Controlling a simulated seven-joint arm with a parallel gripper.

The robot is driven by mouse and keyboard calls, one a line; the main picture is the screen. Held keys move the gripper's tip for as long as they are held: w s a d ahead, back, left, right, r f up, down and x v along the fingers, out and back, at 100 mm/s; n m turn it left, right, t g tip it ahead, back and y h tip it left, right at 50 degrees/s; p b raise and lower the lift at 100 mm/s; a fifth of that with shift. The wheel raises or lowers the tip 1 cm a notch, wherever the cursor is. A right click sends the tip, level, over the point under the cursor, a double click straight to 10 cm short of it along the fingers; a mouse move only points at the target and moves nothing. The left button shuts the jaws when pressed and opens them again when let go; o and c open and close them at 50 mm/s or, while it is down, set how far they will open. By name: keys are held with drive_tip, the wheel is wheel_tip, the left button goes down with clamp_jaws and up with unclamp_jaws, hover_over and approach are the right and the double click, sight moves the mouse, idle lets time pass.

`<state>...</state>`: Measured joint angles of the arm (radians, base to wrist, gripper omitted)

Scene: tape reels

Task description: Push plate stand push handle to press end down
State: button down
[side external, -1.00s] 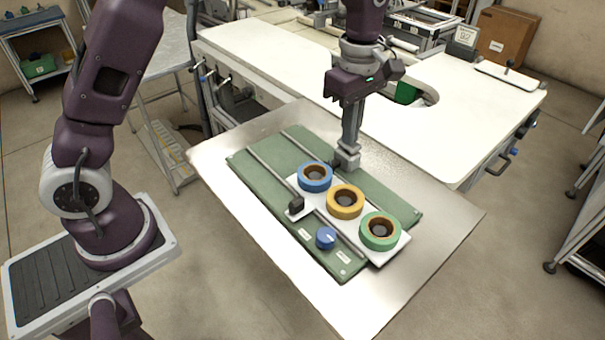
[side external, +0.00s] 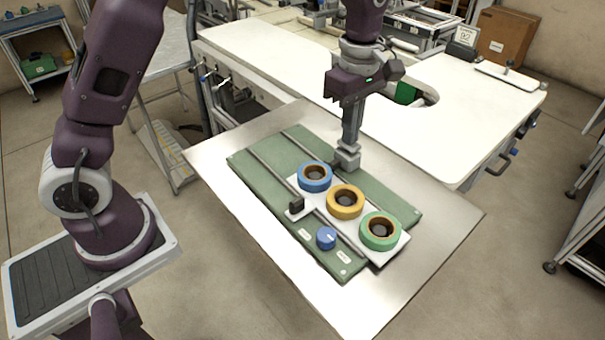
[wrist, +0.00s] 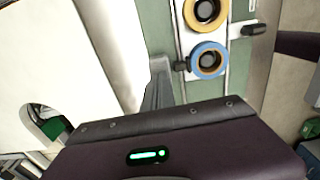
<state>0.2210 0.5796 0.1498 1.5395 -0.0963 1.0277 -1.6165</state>
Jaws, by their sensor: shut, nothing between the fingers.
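The white plate stand (side external: 318,213) lies on the green railed base (side external: 270,220) and carries a blue reel (side external: 315,176), a yellow reel (side external: 345,201) and a green reel (side external: 380,231). A black push handle (side external: 297,204) stands upright on the tab at its left side. The wrist view shows this handle (wrist: 257,29) and a second dark knob (wrist: 180,66) on the opposite side, beside the blue reel. My gripper (side external: 347,162) is shut and empty, pointing down low over the base behind the blue reel. In the wrist view its fingers (wrist: 158,92) are close to the knob; contact is unclear.
A blue round knob (side external: 326,238) sits on the base's front part. The metal table (side external: 450,220) is bare around the base. A white workbench (side external: 450,130) with a cutout stands behind.

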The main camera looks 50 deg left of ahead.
wheel_tip(320, 180, up, 6)
drive_tip(key=shift+r, duration=0.45)
drive_tip(key=s+a+r+m+t, duration=0.2)
drive_tip(key=s+r+m, duration=0.25)
drive_tip(key=s, duration=0.35)
drive_tip(key=s+a+r+m+t, duration=0.1)
drive_tip(key=s+a+r+m, duration=0.1)
drive_tip(key=s+r+m, duration=0.35)
drive_tip(key=s+f+m+t, duration=0.1)
drive_tip(key=s+f+m, duration=0.2)
drive_tip(key=s, duration=0.4)
drive_tip(key=s+a+f+m+t, duration=0.1)
drive_tip(key=s+f+m, duration=0.2)
drive_tip(key=s+m, duration=0.2)
drive_tip(key=shift+s+a+t, duration=0.25)
drive_tip(key=shift+s+t, duration=0.05)
drive_tip(key=shift+s, duration=0.8)
drive_tip(key=shift+r, duration=0.1)
